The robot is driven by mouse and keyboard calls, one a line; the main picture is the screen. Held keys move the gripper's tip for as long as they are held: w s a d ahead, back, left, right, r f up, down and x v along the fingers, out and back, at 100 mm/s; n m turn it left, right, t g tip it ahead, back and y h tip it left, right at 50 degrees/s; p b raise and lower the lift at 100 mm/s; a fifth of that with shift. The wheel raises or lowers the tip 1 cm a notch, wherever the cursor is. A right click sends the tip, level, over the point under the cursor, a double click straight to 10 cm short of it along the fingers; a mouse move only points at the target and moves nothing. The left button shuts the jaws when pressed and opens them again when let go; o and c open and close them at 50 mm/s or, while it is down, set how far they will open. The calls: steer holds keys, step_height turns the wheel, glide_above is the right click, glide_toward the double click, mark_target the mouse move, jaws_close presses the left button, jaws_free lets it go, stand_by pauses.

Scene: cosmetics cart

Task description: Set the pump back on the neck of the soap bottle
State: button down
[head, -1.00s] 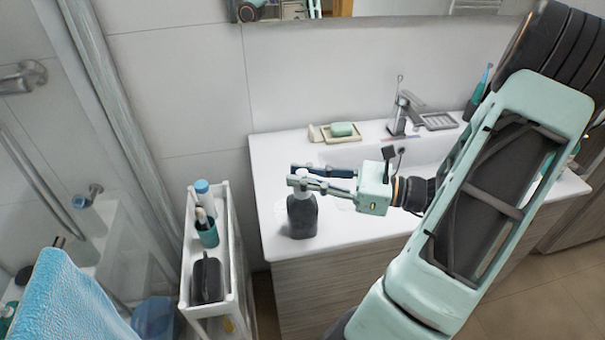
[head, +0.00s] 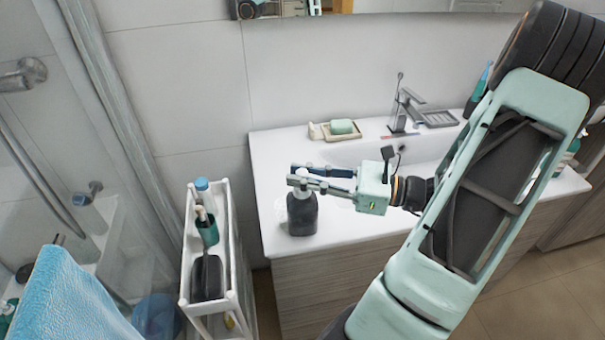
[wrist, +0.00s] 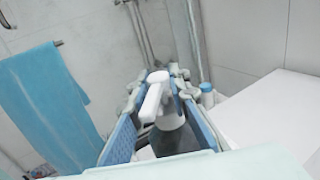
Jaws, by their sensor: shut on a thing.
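The soap bottle (head: 302,216), dark grey, stands upright on the left front part of the white washbasin top. My gripper (head: 297,175) reaches in from the right, level with the bottle's top. It is shut on the white pump (wrist: 155,98), which sits between the blue-padded fingers in the wrist view. The pump is right over the bottle, with its white lower part at the neck. The dark bottle body (wrist: 172,140) shows below it. The fingers partly hide the neck, so I cannot tell whether the pump is fully seated.
A white cart (head: 238,265) with a blue-capped bottle (head: 202,188) stands left of the basin. A soap dish (head: 341,131) with green soap and a faucet (head: 403,112) are at the back. The basin's front edge is close to the bottle.

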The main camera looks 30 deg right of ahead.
steer(key=c, duration=1.7)
jaws_free()
steer(key=shift+c, duration=0.2)
steer(key=shift+d, duration=0.1)
steer(key=v, duration=1.2)
